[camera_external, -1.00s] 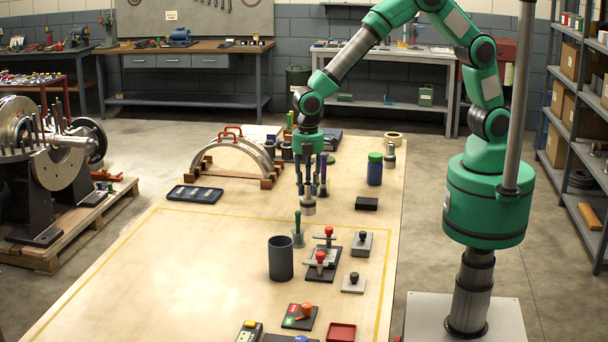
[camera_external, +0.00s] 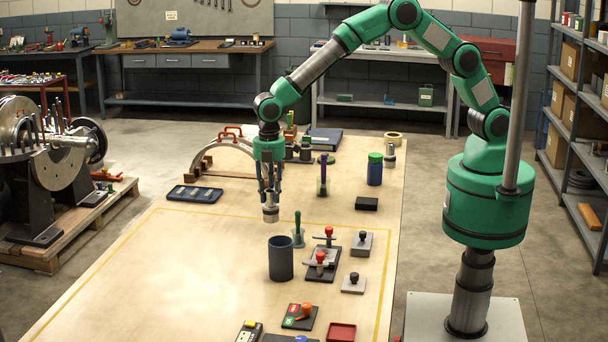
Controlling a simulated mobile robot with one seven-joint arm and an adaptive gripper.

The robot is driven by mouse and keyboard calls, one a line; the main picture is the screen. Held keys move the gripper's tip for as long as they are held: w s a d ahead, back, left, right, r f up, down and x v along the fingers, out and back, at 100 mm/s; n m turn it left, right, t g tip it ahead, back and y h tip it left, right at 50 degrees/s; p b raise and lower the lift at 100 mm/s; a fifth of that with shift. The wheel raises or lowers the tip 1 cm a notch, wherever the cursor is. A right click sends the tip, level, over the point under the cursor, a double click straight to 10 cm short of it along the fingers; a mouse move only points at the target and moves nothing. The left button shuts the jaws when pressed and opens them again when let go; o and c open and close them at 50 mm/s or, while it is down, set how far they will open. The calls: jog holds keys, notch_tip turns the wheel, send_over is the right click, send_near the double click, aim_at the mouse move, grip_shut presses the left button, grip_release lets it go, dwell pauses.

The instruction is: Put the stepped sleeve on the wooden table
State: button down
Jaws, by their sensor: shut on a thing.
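My gripper (camera_external: 269,196) points down over the wooden table (camera_external: 190,270). The upper part of the sleeve is partly hidden by the fingers.
A green-handled tool (camera_external: 298,229) stands just right of the cylinder. Red-knobbed clamps (camera_external: 322,262) and grey knobbed blocks (camera_external: 361,243) stand further right. A curved metal casing half (camera_external: 222,155) is behind. The table's left front, inside the yellow line, is clear.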

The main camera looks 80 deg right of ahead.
aim_at(266, 205)
jog(key=shift+w+a, duration=0.35)
jog(key=shift+w, duration=0.4)
jog(key=shift+r, duration=0.1)
jog(key=shift+f, duration=1.8)
jog(key=c, duration=1.4)
grip_release()
jog(key=shift+s+f, duration=0.1)
jog(key=shift+f, duration=0.1)
jog(key=shift+o, duration=0.2)
jog(key=shift+r, duration=0.15)
notch_tip(266, 205, up, 12)
jog(key=shift+f, duration=0.1)
